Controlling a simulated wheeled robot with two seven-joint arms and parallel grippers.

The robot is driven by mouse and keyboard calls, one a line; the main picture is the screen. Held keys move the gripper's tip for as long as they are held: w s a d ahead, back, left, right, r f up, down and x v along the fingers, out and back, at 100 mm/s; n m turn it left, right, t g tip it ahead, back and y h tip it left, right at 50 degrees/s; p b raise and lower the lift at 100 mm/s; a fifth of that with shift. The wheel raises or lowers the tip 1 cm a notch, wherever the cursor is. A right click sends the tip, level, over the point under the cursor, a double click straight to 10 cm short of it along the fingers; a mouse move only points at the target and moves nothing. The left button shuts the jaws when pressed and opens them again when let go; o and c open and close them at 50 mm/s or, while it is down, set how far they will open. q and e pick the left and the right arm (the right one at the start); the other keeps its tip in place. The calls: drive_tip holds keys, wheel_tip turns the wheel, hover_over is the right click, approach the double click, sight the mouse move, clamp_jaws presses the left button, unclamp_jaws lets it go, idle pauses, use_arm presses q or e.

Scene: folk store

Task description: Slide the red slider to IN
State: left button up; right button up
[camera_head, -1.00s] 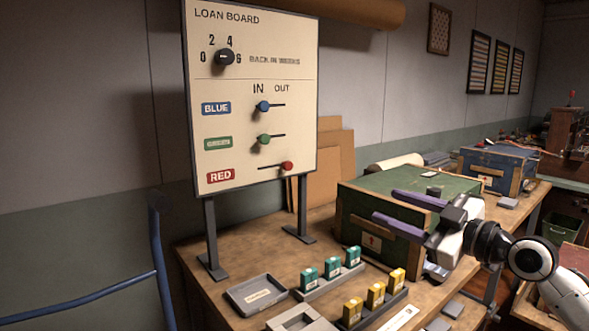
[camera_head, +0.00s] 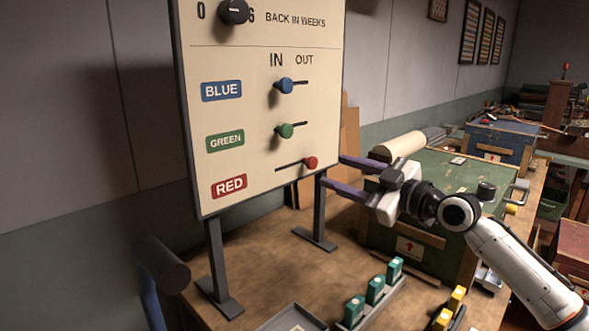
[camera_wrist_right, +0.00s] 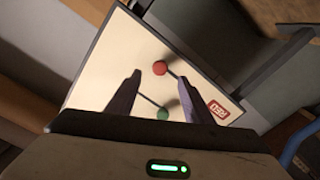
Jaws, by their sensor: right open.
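The red slider (camera_head: 310,163) is at the right end of its slot, on the OUT side, in the bottom row of the loan board (camera_head: 230,60). The red label (camera_head: 229,186) is to its left. My right gripper (camera_head: 341,172) is open and empty, just right of the board's edge, fingers pointing left toward the red slider. In the right wrist view the red knob (camera_wrist_right: 160,68) shows ahead of the two spread fingers (camera_wrist_right: 160,84), apart from them. The green knob (camera_wrist_right: 163,113) shows between the fingers. My left gripper is not in view.
The blue slider (camera_head: 285,86) and green slider (camera_head: 284,131) are at the IN side. A black dial (camera_head: 234,11) is at the top. A green chest (camera_head: 450,190) stands behind my right arm. Small teal boxes (camera_head: 375,290) are on the table.

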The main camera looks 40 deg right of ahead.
sight(314, 164)
drive_tip(key=w+p, duration=0.1)
drive_tip(key=w, duration=0.1)
drive_tip(key=w+p, duration=0.1)
drive_tip(key=w, duration=0.2)
drive_tip(key=w+p, duration=0.1)
drive_tip(key=w, duration=0.1)
drive_tip(key=shift+w+a+r, duration=0.2)
drive_tip(key=shift+a, duration=0.1)
drive_tip(key=shift+w+f, duration=0.1)
drive_tip(key=shift+f, duration=0.15)
drive_tip(key=shift+b, duration=0.35)
drive_tip(key=shift+w, duration=0.1)
drive_tip(key=c, duration=0.7)
drive_tip(key=shift+c, duration=0.5)
